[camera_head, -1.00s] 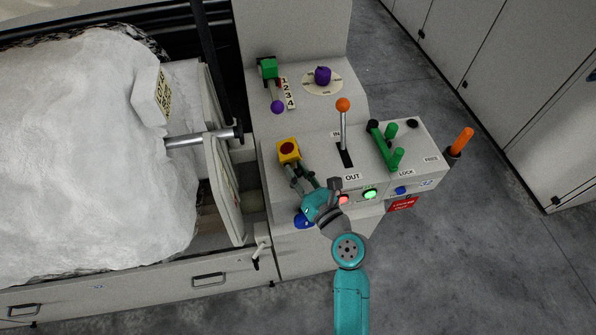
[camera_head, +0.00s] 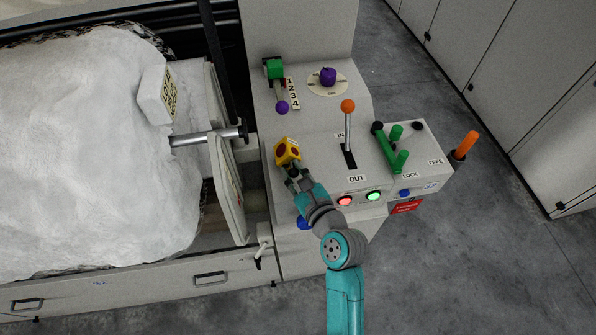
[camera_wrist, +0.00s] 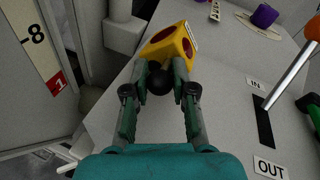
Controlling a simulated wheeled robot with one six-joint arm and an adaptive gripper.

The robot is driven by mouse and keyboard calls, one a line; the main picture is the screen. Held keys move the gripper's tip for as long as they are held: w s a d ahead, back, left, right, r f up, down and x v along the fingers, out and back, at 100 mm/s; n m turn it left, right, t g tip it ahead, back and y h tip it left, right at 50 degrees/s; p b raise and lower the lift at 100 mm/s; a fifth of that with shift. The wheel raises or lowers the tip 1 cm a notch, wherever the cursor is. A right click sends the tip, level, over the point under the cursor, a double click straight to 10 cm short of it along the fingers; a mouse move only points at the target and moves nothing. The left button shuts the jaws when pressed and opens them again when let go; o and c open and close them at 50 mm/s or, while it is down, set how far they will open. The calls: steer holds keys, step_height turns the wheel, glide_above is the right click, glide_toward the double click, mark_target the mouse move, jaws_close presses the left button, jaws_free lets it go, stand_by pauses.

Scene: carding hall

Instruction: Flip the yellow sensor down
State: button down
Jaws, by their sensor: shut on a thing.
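The yellow sensor (camera_head: 287,151), a small yellow block with dark red round faces, sits at the left of the grey control panel. It looks tilted, with two of its faces showing in the head view. It also shows in the wrist view (camera_wrist: 167,42), just beyond the fingertips. A round black knob (camera_wrist: 160,80) is at its near side. My gripper (camera_head: 293,178) reaches in from the front. In the wrist view, its two fingers (camera_wrist: 162,72) are shut on the black knob, one on each side. The fingers partly hide how the knob joins the sensor.
An orange-knobbed lever (camera_head: 347,106) stands in the IN/OUT slot, right of the sensor. Green handles (camera_head: 401,161) are further right. Red (camera_head: 344,200) and green (camera_head: 373,195) buttons sit on the front edge. A purple-ended lever (camera_head: 282,107) is behind the sensor. White fibre (camera_head: 90,150) lies left.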

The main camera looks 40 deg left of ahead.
mark_target(281, 186)
steer(key=n, duration=0.1)
steer(key=s+a+n+h, duration=0.1)
steer(key=n+t, duration=0.1)
steer(key=n, duration=0.1)
steer(key=shift+s+a+h, duration=0.2)
steer(key=shift+s+h, duration=0.15)
steer(key=shift+h, duration=0.05)
steer(key=shift+s+a+f+n+t+h, duration=0.2)
steer(key=shift+n+h, duration=0.1)
steer(key=shift+n, duration=0.35)
steer(key=shift+s+a+f+n+t+h, duration=0.15)
steer(key=shift+n+h, duration=0.15)
steer(key=shift+n, duration=0.35)
steer(key=c, duration=0.9)
jaws_free()
steer(key=shift+c, duration=0.2)
steer(key=shift+s, duration=0.1)
steer(key=shift+v, duration=3.95)
